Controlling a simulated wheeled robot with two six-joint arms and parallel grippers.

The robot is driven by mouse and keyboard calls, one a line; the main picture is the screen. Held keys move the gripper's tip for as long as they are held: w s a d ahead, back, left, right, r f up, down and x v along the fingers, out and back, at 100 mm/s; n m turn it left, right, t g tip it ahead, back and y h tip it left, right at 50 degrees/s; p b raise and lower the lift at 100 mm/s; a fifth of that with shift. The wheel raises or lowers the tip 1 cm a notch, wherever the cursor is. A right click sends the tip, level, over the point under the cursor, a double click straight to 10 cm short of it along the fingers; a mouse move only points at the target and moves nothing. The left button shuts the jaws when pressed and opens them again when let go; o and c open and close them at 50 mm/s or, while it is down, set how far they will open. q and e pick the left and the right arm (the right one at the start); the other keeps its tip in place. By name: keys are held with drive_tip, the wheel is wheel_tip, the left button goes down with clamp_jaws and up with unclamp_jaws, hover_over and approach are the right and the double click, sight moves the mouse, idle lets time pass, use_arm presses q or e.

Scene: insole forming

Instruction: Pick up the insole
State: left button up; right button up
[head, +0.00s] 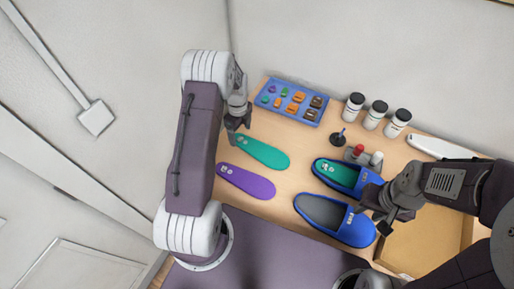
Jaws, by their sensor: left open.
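A green insole (262,153) and a purple insole (247,182) lie flat on the wooden table, side by side at the left. My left gripper (236,134) is open and points down just beyond the left end of the green insole, apart from the purple one. Two blue slippers lie to the right. The far slipper (370,180) has a green insole (339,174) inside it. The near slipper (353,231) shows a grey inside. My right gripper (381,224) is at the toe end of the near slipper; its fingers are too small and dark to read.
A blue tray (309,88) with several small coloured pieces is at the back. White bottles with black lids (375,115) stand along the wall. A dark stand (338,139) and red and white small items (358,150) are behind the slippers. A cardboard box (425,235) is at the right.

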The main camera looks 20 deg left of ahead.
sight(241, 139)
use_arm(q)
wheel_tip(241, 139, down, 3)
drive_tip(key=shift+r, duration=0.2)
drive_tip(key=shift+w+a+f, duration=0.1)
drive_tip(key=shift+w+f, duration=0.05)
drive_tip(key=shift+f, duration=0.15)
drive_tip(key=shift+r, duration=0.1)
drive_tip(key=c, duration=1.5)
use_arm(e)
drive_tip(key=shift+r, duration=0.35)
use_arm(q)
drive_tip(key=r, duration=0.2)
drive_tip(key=d+r+b, duration=0.1)
drive_tip(key=r, duration=0.1)
drive_tip(key=shift+r, duration=0.25)
use_arm(e)
drive_tip(key=shift+f, duration=0.65)
drive_tip(key=shift+f+b, duration=0.75)
use_arm(q)
drive_tip(key=d+r, duration=0.2)
drive_tip(key=d, duration=0.1)
drive_tip(key=w+d+r, duration=0.1)
drive_tip(key=d+r, duration=0.1)
drive_tip(key=d, duration=0.2)
drive_tip(key=d+r, duration=0.2)
drive_tip(key=d, duration=0.1)
drive_tip(key=shift+w+d+r, duration=0.15)
drive_tip(key=shift+d+r, duration=0.1)
drive_tip(key=shift+d, duration=0.1)
